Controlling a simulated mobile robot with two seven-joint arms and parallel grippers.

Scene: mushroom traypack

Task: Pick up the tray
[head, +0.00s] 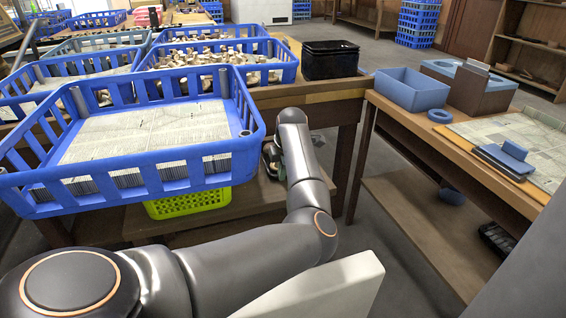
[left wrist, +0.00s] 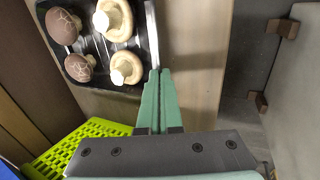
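The black tray (left wrist: 108,77) shows at the top of the left wrist view, holding brown and cream mushrooms (left wrist: 115,20). It sits on a brown wooden surface. My left gripper (left wrist: 158,72) has its green fingers together at the tray's right wall, with the thin pale edge running in between the tips. In the head view my left gripper (head: 269,158) points down beside the right end of the near blue crate, and the tray is hidden there. My right gripper is in neither view.
A near blue crate (head: 200,172) with a paper-lined bottom stands left of my left gripper. A lime green crate (head: 188,203) is below it, also in the left wrist view (left wrist: 85,145). A black crate (head: 331,60) stands behind. A wooden table (head: 450,170) with blue containers is at right.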

